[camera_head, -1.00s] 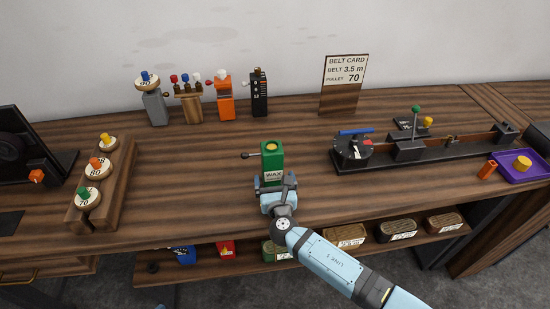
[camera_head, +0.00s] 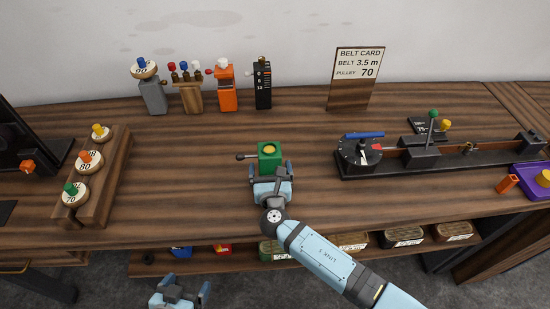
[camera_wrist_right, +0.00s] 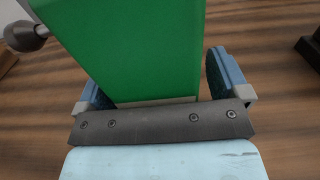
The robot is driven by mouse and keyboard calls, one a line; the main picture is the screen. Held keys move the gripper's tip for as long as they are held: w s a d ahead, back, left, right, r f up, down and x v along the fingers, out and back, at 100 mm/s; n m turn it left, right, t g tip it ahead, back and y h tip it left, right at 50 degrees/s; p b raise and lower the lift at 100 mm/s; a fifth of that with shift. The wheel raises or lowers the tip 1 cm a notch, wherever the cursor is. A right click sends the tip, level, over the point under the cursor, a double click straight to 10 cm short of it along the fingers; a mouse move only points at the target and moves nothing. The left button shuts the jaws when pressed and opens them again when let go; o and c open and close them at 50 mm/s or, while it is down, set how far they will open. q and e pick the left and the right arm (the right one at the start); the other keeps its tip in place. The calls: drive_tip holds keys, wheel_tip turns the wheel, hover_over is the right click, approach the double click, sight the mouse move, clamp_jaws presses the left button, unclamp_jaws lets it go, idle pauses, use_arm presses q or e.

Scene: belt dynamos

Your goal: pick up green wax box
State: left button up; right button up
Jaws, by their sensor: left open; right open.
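The green wax box (camera_head: 269,151) stands upright on the wooden bench, with a round yellow patch on top and a dark-knobbed lever on its left. My right gripper (camera_head: 270,169) is open at its near side and hides the lower front. In the right wrist view the green box (camera_wrist_right: 145,45) stands between the two spread fingers (camera_wrist_right: 160,84), with a visible gap to the right finger. Contact on the left side is hard to tell. My left gripper (camera_head: 187,289) is open and empty at the bottom edge, in front of the bench.
A dynamo rail (camera_head: 440,158) with a dial lies to the right. A pulley rack (camera_head: 95,185) stands at the left. Several small devices, including an orange one (camera_head: 227,88), line the back beside the belt card (camera_head: 356,80). Bench around the green box is clear.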

drive_tip(key=shift+w+f, duration=0.1)
drive_tip(key=shift+w, duration=0.05)
drive_tip(key=shift+s+a+r, duration=0.1)
drive_tip(key=shift+s+r, duration=0.15)
drive_tip(key=shift+c, duration=1.3)
drive_tip(key=c, duration=1)
drive_tip(key=shift+w+r, duration=0.15)
drive_tip(key=shift+r, duration=0.35)
wheel_tip(320, 180, up, 19)
drive_tip(key=shift+p, duration=1.05)
